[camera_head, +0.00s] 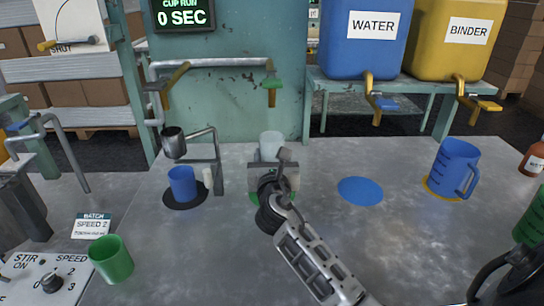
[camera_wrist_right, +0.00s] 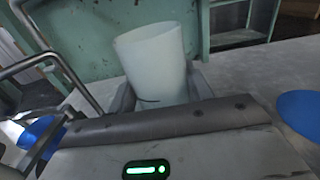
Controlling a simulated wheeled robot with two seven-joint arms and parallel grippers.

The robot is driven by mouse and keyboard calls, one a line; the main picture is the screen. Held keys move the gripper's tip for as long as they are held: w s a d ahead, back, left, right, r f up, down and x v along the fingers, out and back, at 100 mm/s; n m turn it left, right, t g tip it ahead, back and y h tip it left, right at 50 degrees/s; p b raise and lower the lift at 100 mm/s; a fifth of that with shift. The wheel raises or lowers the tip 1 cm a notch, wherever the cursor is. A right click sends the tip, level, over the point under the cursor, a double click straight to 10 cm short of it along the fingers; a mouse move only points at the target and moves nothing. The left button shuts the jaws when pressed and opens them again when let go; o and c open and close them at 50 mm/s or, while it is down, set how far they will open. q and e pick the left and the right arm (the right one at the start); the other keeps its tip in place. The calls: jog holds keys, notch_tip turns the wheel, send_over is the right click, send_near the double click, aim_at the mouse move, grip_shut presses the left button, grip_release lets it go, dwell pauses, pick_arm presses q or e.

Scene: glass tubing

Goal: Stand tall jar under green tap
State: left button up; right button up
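The tall jar (camera_head: 271,144), whitish and translucent, is upright in the middle of the worktable, below the green tap (camera_head: 272,86) on the wall pipe. My right gripper (camera_head: 270,168) is at the jar from the near side and hides its lower part. In the right wrist view the jar (camera_wrist_right: 155,62) sits between the two fingers (camera_wrist_right: 160,98), which press close on both sides, so the gripper looks shut on it. A green disc (camera_head: 254,197) shows partly under the gripper. Whether the jar's base touches it is hidden. My left gripper is not in view.
A blue cup (camera_head: 182,184) stands on a black disc at left, beside a metal stand (camera_head: 217,165). A blue disc (camera_head: 360,190) lies bare at right. A blue jug (camera_head: 453,168) stands farther right. A green cup (camera_head: 111,259) is at front left.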

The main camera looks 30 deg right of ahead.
jog(key=o, duration=0.3)
jog(key=shift+o, duration=0.2)
jog(key=shift+r, duration=0.2)
jog(key=v, duration=1.2)
